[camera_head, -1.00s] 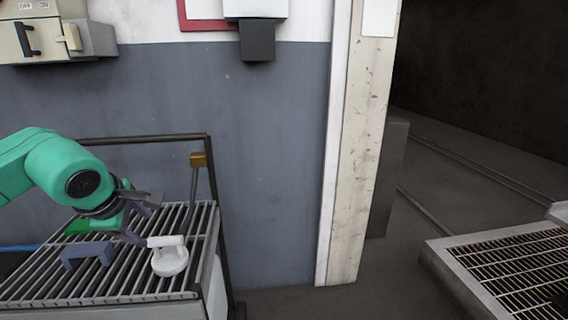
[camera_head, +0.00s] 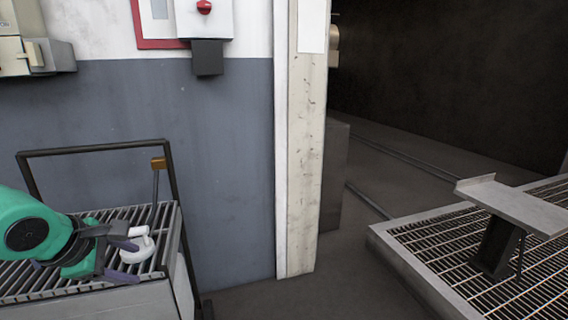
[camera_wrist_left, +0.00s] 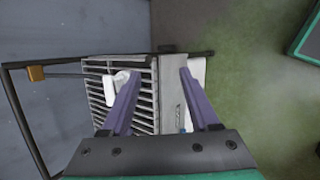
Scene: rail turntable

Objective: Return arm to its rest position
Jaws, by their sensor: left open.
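My left arm, green with a dark wrist, comes in from the left in the head view. Its gripper (camera_head: 131,260) has purple-grey fingers that stand apart, with nothing seen between them. It is over or in front of the slatted cart top (camera_head: 50,284). In the left wrist view the two fingers (camera_wrist_left: 158,100) are spread above the edge of the cart. A white round object with a handle (camera_head: 138,250) is on the slats, close behind the fingers. It also shows in the left wrist view (camera_wrist_left: 110,88), partly hidden by a finger. My right gripper is not in view.
The cart has a dark tube rail (camera_head: 95,148) at its back. A grey-and-white wall and a pale door post (camera_head: 303,170) stand behind. A grated platform (camera_head: 405,262) with a metal stand (camera_head: 515,208) is at the right. Dark floor lies between cart and platform.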

